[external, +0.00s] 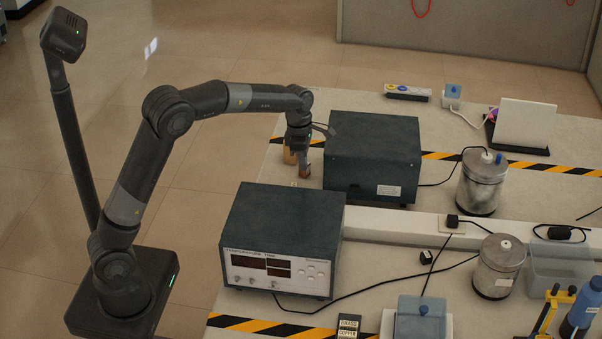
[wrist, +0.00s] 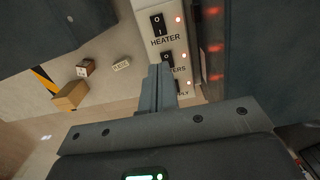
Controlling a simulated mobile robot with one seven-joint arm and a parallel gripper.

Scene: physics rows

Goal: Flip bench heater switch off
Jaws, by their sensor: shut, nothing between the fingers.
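In the wrist view, a pale panel carries a black rocker switch (wrist: 157,24) marked HEATER. A small red light glows beside it. I cannot tell which way the rocker is pressed. My gripper (wrist: 161,69) is shut and empty. Its tips appear just below the HEATER lettering and beside a second black switch (wrist: 167,57), partly covering that switch's label. I cannot tell whether they touch the panel. In the external view, my gripper (external: 303,172) points down at the left end of the dark box (external: 372,150); the heater switch is hidden there.
A wooden block (wrist: 70,96), a small dark-topped cube (wrist: 86,68) and a white label (wrist: 121,64) lie near the panel. A dark wall with red lights (wrist: 213,47) stands close on the right. The temperature unit (external: 283,238) stands in front of the dark box.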

